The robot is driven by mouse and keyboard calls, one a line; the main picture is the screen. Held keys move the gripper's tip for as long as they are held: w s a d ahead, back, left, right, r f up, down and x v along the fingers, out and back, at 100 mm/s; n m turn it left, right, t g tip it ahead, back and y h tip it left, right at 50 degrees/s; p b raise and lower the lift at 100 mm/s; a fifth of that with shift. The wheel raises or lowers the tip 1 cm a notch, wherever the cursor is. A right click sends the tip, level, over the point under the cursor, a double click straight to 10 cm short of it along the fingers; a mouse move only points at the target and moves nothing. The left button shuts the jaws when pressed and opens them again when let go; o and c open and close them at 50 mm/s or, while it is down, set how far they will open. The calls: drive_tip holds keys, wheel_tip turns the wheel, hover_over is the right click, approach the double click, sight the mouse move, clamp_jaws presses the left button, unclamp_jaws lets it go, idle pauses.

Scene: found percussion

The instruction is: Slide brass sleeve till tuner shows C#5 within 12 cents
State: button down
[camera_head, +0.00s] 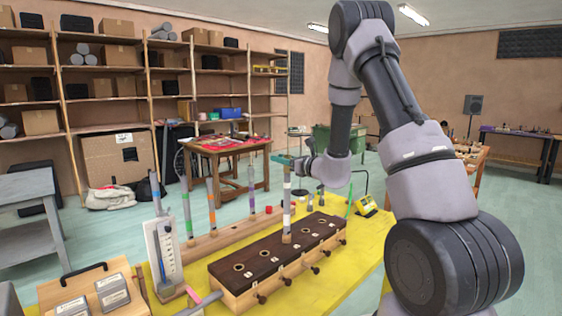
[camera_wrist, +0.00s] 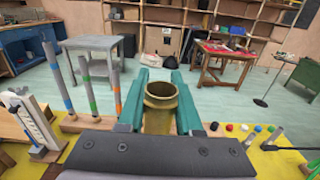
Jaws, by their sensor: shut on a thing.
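The brass sleeve (camera_wrist: 160,108) is an open-ended round tube between the teal fingers of my gripper (camera_wrist: 161,80) in the wrist view. In the head view my gripper (camera_head: 287,159) is at the top of an upright pipe (camera_head: 287,208) with white and purplish bands. That pipe stands in the dark top of a wooden block (camera_head: 262,262) with several round holes. My gripper is shut on the sleeve. How far the sleeve sits on the pipe cannot be told.
Several banded pipes (camera_head: 210,206) stand in a rack (camera_head: 190,257) behind the block. A white gauge board (camera_head: 163,250) and a handled wooden case (camera_head: 92,292) are at the left. Red and other coloured caps lie behind. The yellow tabletop (camera_head: 325,288) is bare at front right.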

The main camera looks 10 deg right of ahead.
drive_tip(key=c, duration=0.5)
unclamp_jaws()
drive_tip(key=v, duration=0.9)
drive_tip(key=s+a+r+n+g+y, duration=0.1)
drive_tip(key=s+a+r+n+g, duration=0.3)
drive_tip(key=s, duration=0.3)
drive_tip(key=s+a+r+n+g+y, duration=0.1)
drive_tip(key=s+a+r+n+g, duration=0.25)
drive_tip(key=s+n, duration=0.3)
drive_tip(key=s+a+r+n+g+y, duration=0.1)
drive_tip(key=s+a+r+n+g, duration=0.3)
drive_tip(key=s, duration=0.3)
drive_tip(key=s+d+r+n+t+h, duration=0.3)
drive_tip(key=s+d+n+h, duration=0.7)
drive_tip(key=d, duration=0.3)
drive_tip(key=shift+d+r+t+h, duration=0.15)
drive_tip(key=shift+r+t+h, duration=0.2)
drive_tip(key=shift+h, duration=0.15)
